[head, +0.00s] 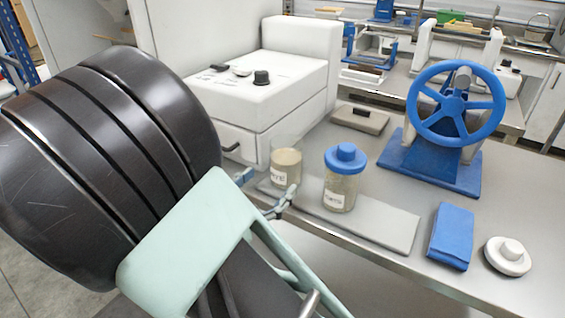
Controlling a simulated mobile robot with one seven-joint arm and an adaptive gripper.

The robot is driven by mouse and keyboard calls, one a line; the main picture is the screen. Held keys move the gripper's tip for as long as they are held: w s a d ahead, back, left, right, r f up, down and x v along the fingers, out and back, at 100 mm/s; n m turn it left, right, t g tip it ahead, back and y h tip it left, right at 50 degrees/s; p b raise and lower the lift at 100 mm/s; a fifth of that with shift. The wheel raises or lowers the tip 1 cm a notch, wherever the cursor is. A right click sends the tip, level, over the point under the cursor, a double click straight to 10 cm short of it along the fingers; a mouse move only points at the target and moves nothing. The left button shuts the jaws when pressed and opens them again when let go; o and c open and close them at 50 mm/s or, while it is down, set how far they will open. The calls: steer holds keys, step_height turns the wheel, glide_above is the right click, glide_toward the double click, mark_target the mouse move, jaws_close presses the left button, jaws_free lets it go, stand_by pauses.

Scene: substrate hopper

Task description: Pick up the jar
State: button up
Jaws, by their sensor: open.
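A clear jar with a blue knobbed lid (341,180) stands upright on a flat grey mat (385,226) on the steel bench. Left of it stands a lidless-looking jar of tan grain (285,165) with a white label that seems to read "RYE". My gripper (263,192) is open, with one fingertip at the left of the tan-grain jar and the other in front of its lower part. It holds nothing that I can see. Whether a fingertip touches that jar is unclear. My arm hides part of the bench's left end.
A blue hand wheel (456,103) on a blue base stands at the back right. A folded blue cloth (451,236) and a white knobbed lid (507,256) lie at the right. A white machine (262,90) stands behind the jars, near a small grey box (360,118).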

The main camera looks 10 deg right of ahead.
mark_target(288, 164)
steer(key=x, duration=0.2)
steer(key=b+x, duration=0.1)
steer(key=x, duration=0.4)
steer(key=shift+w+d+r, duration=0.1)
steer(key=shift+d+r, duration=0.15)
steer(key=shift+d, duration=0.2)
steer(key=shift+c, duration=0.3)
steer(key=c, duration=1.5)
steer(key=shift+o, duration=0.2)
steer(key=shift+r, duration=0.2)
